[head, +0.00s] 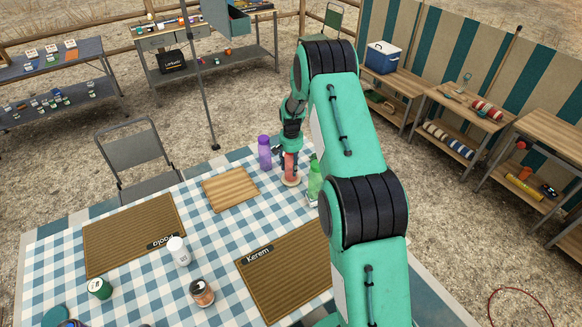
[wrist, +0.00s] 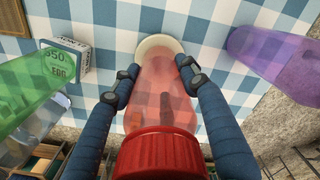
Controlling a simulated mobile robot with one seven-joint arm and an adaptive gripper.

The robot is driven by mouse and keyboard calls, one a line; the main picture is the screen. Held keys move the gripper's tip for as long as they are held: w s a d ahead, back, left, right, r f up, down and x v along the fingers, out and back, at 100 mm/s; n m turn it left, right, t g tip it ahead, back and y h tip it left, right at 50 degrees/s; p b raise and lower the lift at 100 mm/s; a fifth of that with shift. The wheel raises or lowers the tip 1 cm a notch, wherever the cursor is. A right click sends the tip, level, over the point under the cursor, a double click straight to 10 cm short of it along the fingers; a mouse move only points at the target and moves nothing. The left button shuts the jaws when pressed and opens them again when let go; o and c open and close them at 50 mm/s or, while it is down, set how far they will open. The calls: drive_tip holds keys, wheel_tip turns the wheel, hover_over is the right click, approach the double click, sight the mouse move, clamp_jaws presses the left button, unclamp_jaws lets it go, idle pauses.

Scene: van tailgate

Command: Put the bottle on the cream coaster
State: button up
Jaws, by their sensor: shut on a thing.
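My gripper (wrist: 158,80) is shut on a translucent red bottle (wrist: 156,104) with a ribbed red cap, one finger on each side of it. In the head view the bottle (head: 290,166) is upright under my gripper (head: 289,152) near the table's far edge. The cream coaster (wrist: 160,42) lies on the checked cloth at the bottle's base, mostly covered by it. It also shows in the head view (head: 291,182). The bottle's base appears over the coaster; I cannot tell whether it touches it.
A purple bottle (head: 265,152) stands left of the coaster and a green bottle (head: 314,180) right of it. A small egg carton (wrist: 67,60) is by the green bottle. A wooden board (head: 231,189), two woven mats (head: 134,232) and a white bottle (head: 178,250) are on the table.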

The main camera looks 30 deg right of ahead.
sight(291, 156)
drive_tip(key=shift+f, duration=0.15)
drive_tip(key=o, duration=1.2)
wheel_tip(291, 156, up, 7)
drive_tip(key=shift+f+p, duration=0.1)
drive_tip(key=shift+p, duration=0.45)
drive_tip(key=shift+s+r, duration=0.1)
drive_tip(key=shift+r, duration=0.7)
drive_tip(key=shift+r+p, duration=0.15)
drive_tip(key=shift+p, duration=0.2)
